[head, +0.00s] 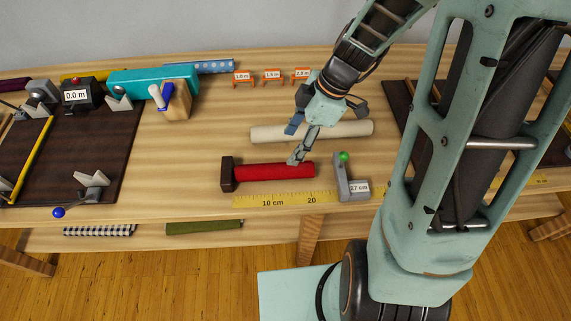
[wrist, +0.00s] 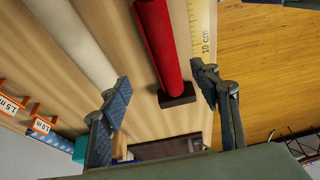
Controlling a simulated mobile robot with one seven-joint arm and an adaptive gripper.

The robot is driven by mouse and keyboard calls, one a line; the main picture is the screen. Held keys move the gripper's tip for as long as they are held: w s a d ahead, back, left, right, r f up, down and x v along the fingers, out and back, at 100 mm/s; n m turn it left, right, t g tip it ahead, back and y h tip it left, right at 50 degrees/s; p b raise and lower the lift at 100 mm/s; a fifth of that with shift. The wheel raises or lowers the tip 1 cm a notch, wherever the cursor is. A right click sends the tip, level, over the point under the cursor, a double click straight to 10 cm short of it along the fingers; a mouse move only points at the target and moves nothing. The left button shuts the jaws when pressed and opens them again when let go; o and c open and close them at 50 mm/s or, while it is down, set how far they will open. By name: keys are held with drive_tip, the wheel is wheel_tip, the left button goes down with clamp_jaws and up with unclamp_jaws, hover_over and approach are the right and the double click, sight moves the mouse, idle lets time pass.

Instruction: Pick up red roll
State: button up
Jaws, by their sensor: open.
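The red roll (head: 275,171) lies on the wooden table, with its left end against a dark brown block (head: 228,174). In the wrist view the red roll (wrist: 159,45) runs down to the same dark block (wrist: 177,99). My gripper (head: 297,143) is above the table just behind the roll's right part, and one finger overlaps the roll in the head view. In the wrist view my gripper (wrist: 160,92) is open and empty, with the fingers well apart and the roll's end and block between them in the picture. I cannot tell the exact height above the roll.
A cream roll (head: 270,134) lies behind the red one. A yellow ruler (head: 255,201) runs along the front. A grey stop with a green knob (head: 343,180) stands at the right.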

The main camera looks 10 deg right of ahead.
sight(278, 166)
drive_tip(key=x, duration=0.5)
drive_tip(key=shift+s+a+f, duration=0.1)
drive_tip(key=shift+s+a, duration=0.05)
drive_tip(key=shift+a, duration=0.1)
drive_tip(key=x, duration=0.4)
drive_tip(key=shift+s+f, duration=0.15)
drive_tip(key=shift+s, duration=0.25)
drive_tip(key=shift+a+f, duration=0.2)
drive_tip(key=shift+f, duration=0.4)
drive_tip(key=c, duration=1.4)
drive_tip(key=shift+c, duration=0.2)
drive_tip(key=shift+w+r, duration=0.1)
drive_tip(key=shift+r, duration=0.05)
